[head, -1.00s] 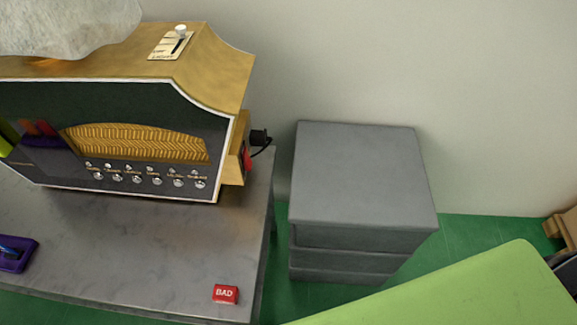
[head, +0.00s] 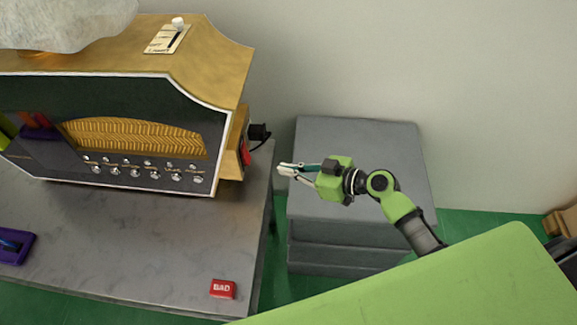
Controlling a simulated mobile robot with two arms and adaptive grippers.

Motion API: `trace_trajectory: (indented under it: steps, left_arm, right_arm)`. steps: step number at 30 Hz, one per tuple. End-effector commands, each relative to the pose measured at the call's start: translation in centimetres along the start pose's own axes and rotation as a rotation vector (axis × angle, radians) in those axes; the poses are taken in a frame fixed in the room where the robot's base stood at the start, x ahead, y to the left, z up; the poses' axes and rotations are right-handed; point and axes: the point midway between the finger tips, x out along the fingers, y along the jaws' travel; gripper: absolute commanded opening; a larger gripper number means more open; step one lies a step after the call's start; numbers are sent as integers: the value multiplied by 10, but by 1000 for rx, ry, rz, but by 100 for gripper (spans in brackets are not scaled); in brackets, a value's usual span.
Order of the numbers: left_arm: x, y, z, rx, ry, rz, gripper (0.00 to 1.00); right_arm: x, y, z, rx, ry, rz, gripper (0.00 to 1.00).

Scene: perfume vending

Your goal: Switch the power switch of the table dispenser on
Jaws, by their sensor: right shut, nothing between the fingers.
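The table dispenser (head: 105,130) is a gold and black box on the grey table at the left. Its red power switch (head: 246,152) sits on the right side face, beside a black plug with a cable (head: 259,133). The switch is seen nearly edge-on, so I cannot tell its position. My right gripper (head: 281,169) is shut and empty. It points left toward that side face, a short gap to the right of the switch and a little lower in the picture. My left gripper is not in view.
A grey drawer cabinet (head: 325,225) stands right of the table (head: 130,235), below my right arm. A red "BAD" block (head: 223,288) lies near the table's front edge. A purple item (head: 14,246) lies at the left. A pale wall is behind.

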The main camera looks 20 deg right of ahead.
Motion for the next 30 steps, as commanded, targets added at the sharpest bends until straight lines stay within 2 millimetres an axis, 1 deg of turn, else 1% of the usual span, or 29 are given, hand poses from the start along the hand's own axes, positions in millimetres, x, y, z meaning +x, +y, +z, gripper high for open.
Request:
trace_trajectory:
  steps: [1,5,8,15,16,17,21,25,30]
  left_arm:
    - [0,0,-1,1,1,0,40]
    - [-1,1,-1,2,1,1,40]
    - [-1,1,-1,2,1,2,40]
    - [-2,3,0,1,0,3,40]
    - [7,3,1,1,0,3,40]
    - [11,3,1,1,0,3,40]
    - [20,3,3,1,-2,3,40]
    - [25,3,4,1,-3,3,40]
    - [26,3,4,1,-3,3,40]
  right_arm:
    - [1,3,-4,-4,11,4,0]
    - [7,5,-6,-4,19,6,0]
    - [18,5,-7,-2,20,6,0]
    - [53,5,-7,-2,18,6,0]
    - [59,6,-2,-6,18,6,0]
    - [63,6,-2,-6,18,6,0]
    - [78,5,-3,-5,18,6,0]
    - [86,5,-4,-5,17,6,0]
    - [90,5,-6,-3,16,6,0]
